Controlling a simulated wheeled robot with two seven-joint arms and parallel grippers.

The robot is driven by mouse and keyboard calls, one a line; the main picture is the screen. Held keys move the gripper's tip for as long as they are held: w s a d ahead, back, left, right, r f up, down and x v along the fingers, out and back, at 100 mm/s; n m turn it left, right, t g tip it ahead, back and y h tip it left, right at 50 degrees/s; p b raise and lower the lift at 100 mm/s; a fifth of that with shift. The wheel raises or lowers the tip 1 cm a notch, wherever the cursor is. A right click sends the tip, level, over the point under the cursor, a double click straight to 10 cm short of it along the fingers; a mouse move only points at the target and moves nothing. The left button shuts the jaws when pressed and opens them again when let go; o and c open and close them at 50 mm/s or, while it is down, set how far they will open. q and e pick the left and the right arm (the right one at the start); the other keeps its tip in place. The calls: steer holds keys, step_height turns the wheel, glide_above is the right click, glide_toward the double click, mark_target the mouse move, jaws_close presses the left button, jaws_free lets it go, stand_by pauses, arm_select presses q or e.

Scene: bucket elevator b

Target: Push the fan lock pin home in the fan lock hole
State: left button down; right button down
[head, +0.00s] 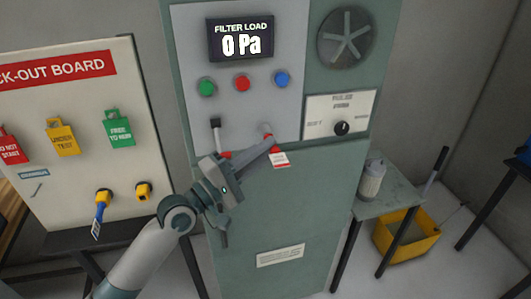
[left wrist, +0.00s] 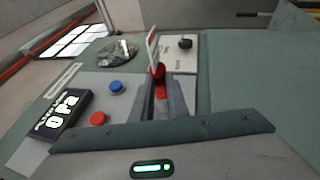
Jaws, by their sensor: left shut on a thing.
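My left gripper (head: 266,146) reaches from below to the lower right of the cabinet's light control panel (head: 188,45). It is shut on the red fan lock pin (left wrist: 158,71), which shows between its two fingers in the left wrist view. A white and red tag (head: 281,160) hangs beside the fingertips; it shows edge-on in the left wrist view (left wrist: 152,44). The fan lock hole cannot be made out; the fingers and pin cover that spot. How deep the pin sits cannot be told. My right gripper is out of view.
Green (head: 207,87), red (head: 242,82) and blue (head: 281,78) buttons sit above, under a display (head: 240,39) reading 0 Pa. A knob plate (head: 322,116) is close on the right. The lock-out board (head: 75,180) stands left.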

arm_select(q)
steer(key=c, duration=1.7)
jaws_free()
steer(key=shift+o, duration=0.2)
steer(key=shift+w, duration=0.15)
steer(key=shift+a, duration=0.15)
steer(key=b+v, duration=0.7)
steer(key=v, duration=1)
steer(key=shift+b, duration=0.3)
steer(key=shift+f, duration=0.1)
